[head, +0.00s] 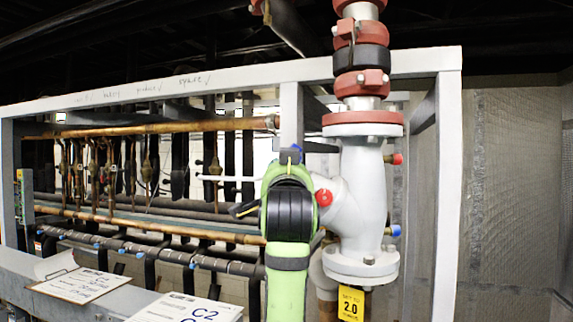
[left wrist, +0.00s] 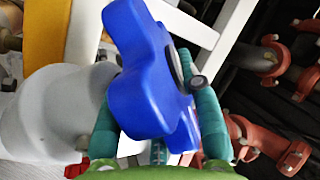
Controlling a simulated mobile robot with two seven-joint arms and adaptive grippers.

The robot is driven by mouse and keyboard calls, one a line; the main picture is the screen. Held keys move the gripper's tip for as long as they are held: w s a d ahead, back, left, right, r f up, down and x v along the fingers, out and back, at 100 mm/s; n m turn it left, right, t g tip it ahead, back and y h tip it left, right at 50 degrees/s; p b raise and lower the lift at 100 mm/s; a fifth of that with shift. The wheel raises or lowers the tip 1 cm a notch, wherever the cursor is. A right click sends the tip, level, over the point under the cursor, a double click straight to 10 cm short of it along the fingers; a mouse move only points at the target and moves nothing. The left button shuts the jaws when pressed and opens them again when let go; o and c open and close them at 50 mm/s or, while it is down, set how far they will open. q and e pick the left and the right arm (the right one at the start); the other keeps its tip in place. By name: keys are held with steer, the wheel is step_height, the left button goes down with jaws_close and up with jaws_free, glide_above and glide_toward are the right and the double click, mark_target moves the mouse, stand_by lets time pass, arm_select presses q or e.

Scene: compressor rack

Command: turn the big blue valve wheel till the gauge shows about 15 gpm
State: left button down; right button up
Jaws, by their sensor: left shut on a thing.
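The big blue valve wheel (left wrist: 140,70) fills the middle of the left wrist view, a thick lobed wheel seen at a slant. My left gripper (left wrist: 156,95) has its teal fingers on either side of a part of the wheel and is shut on it. In the head view my green and black left arm hides most of the wheel; only a small blue bit (head: 289,156) shows above it. A yellow plate (head: 351,304) reading 2.0 hangs below the grey valve body (head: 365,195); its small lettering is unreadable. My right gripper is in neither view.
Red-collared pipe (head: 361,85) rises above the valve body. A grey frame post (head: 447,200) stands to the right and a beam crosses above. Copper pipes (head: 150,128) run at left. Papers marked C2 (head: 185,308) lie low in front.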

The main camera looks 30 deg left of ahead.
arm_select(q)
steer(key=n+g+p, duration=0.1)
steer(key=g, duration=0.2)
steer(key=shift+w, duration=0.1)
steer(key=shift+a+f+n+g+y, duration=0.1)
steer(key=shift+f+n+g+y, duration=0.15)
steer(key=shift+n+g, duration=0.7)
steer(key=shift+m+g, duration=0.25)
steer(key=c, duration=0.9)
jaws_free()
steer(key=shift+a, duration=0.15)
steer(key=shift+s+d+r, duration=0.15)
steer(key=shift+s+d, duration=0.15)
steer(key=shift+d, duration=0.15)
steer(key=v, duration=1.1)
